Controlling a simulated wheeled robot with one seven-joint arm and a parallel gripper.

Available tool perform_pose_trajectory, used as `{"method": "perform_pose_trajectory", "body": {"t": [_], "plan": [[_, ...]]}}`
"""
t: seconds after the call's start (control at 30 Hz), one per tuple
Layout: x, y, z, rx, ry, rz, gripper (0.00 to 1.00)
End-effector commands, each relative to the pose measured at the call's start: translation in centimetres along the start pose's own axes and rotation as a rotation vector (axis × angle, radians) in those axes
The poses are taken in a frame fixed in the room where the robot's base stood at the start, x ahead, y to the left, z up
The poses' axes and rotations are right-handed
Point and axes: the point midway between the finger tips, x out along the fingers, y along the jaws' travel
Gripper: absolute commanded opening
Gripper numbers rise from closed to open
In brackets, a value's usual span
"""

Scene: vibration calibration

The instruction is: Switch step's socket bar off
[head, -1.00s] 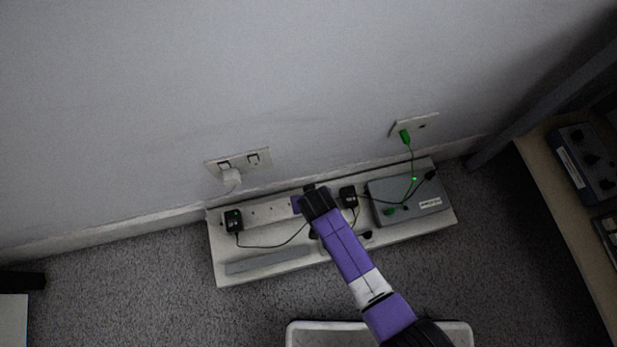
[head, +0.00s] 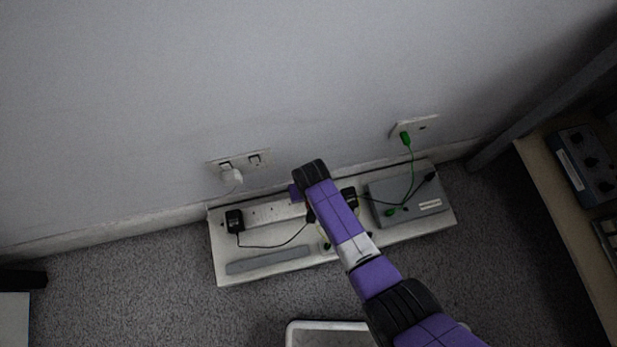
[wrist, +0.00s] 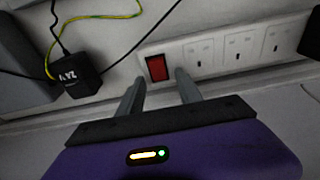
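The white socket bar (head: 262,214) lies along the back of a low shelf by the wall. In the wrist view the socket bar (wrist: 225,47) shows a row of sockets and, at its left end, a red rocker switch (wrist: 157,68). The switch looks dull red, and its tilt is hard to tell. My gripper (wrist: 159,76) is open and empty. Its two grey fingers are apart, with the switch beyond and between their tips; contact cannot be made out. In the head view my arm hides the switch.
A black adapter (head: 234,221) is at the bar's left end. A grey box (head: 408,198) with a green lead stands right on the shelf (head: 220,270). Wall sockets (head: 240,164) are above, one with a white plug. A pale tray (head: 300,328) lies on the carpet in front.

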Motion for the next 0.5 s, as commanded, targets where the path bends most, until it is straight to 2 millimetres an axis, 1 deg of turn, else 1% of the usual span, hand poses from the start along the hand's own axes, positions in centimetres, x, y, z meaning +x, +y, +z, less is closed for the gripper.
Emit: {"method": "perform_pose_trajectory", "body": {"t": [0.27, 0.37, 0.5], "plan": [[-0.3, 0.0, 0.0, 0.0, 0.001, 0.0, 0.42], [-1.4, 0.0, -0.1, 0.0, 0.001, 0.0, 0.42], [-3.7, 0.0, -0.1, 0.0, 0.001, 0.0, 0.42]]}}
